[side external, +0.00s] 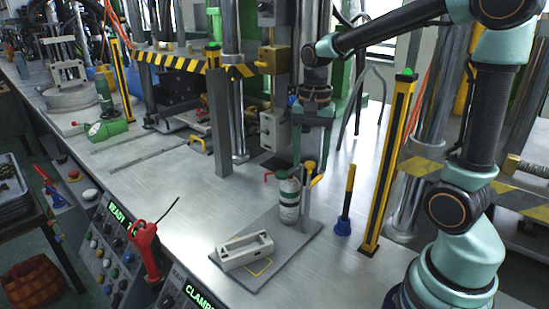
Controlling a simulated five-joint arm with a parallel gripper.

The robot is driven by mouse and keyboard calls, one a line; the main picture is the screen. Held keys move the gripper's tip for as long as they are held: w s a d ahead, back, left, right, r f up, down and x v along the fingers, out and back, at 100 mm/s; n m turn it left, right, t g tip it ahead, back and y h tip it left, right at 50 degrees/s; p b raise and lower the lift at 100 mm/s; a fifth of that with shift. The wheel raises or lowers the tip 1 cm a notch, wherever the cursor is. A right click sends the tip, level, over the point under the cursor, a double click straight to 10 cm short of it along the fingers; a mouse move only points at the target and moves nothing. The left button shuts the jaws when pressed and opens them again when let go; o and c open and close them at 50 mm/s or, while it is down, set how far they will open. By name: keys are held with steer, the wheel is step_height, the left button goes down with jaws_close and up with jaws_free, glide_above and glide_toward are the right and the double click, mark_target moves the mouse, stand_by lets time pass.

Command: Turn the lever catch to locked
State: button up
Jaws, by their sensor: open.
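My gripper (312,160) is open and points down, above the right rear of a grey base plate (290,262). Its jaws are close to an upright post with a yellow knob (310,165) and a yellow-orange handle (317,181). This looks like the lever catch, but I cannot be sure. I cannot tell whether the jaws touch it. A grey and white canister (289,201) stands just left of the post, with a small red handle (268,177) beside its top. A pale slotted block (246,250) lies at the plate's front left.
A yellow-black post (387,165) stands on the right, with a blue-based yellow and black tool (345,205) beside it. A striped press platform (180,63) and a grey column (219,120) stand behind. A red hand tool (145,245) is at the front edge. The bench's middle left is clear.

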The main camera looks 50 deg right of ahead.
jaws_close()
steer(key=shift+n, duration=0.5)
steer(key=n, duration=0.3)
steer(key=shift+r+n, duration=0.1)
steer(key=shift+n, duration=0.3)
steer(key=n, duration=0.4)
steer(key=shift+n, duration=0.3)
steer(key=n, duration=0.4)
steer(key=shift+n, duration=2.2)
